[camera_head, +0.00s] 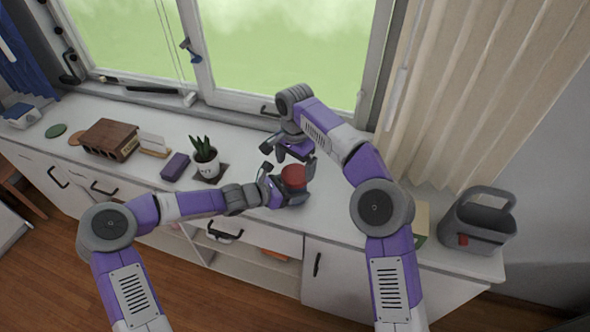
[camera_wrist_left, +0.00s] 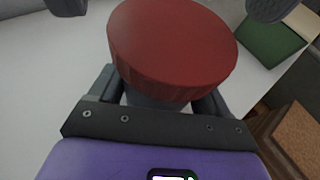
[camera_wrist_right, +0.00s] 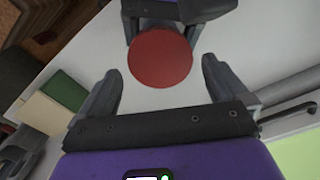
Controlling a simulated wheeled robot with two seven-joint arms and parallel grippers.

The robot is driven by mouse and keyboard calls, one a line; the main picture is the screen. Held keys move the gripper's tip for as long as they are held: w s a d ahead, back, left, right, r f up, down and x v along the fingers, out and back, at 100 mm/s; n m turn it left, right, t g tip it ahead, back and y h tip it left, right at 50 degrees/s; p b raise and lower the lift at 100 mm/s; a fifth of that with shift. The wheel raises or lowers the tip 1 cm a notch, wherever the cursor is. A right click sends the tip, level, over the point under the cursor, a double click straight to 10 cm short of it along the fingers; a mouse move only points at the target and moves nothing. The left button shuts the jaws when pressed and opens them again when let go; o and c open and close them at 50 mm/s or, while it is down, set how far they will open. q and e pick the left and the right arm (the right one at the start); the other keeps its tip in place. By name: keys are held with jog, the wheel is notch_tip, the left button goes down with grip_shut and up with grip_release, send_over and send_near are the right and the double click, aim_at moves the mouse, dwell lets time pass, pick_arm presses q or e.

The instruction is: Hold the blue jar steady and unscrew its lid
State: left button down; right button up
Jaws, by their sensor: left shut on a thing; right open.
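The jar's round red lid (camera_head: 293,176) shows above my left gripper (camera_head: 284,190) near the counter's front edge. In the left wrist view the lid (camera_wrist_left: 172,45) sits on the jar, and a sliver of dark blue-grey jar body (camera_wrist_left: 150,101) shows below it. My left gripper is shut on the jar body, which is mostly hidden. My right gripper (camera_head: 292,154) is open, just behind and above the lid. In the right wrist view the lid (camera_wrist_right: 160,58) lies between its spread fingers, with no contact visible.
The white counter (camera_head: 330,205) is clear around the jar. A potted plant (camera_head: 205,160), a purple box (camera_head: 175,167) and a brown block (camera_head: 110,139) stand to the left. A grey basket (camera_head: 478,225) and a green box (camera_head: 420,222) stand to the right. The window is behind.

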aim_at(295, 173)
jog(key=shift+f, duration=1.5)
jog(key=shift+c, duration=0.2)
jog(key=c, duration=0.8)
jog(key=shift+n, duration=1.8)
jog(key=shift+c, duration=0.2)
jog(key=o, duration=0.9)
jog(key=shift+r, duration=2.3)
notch_tip(295, 173, up, 3)
jog(key=m, duration=0.3)
jog(key=shift+r, duration=0.1)
jog(key=shift+m, duration=0.3)
jog(key=shift+f, duration=3.9)
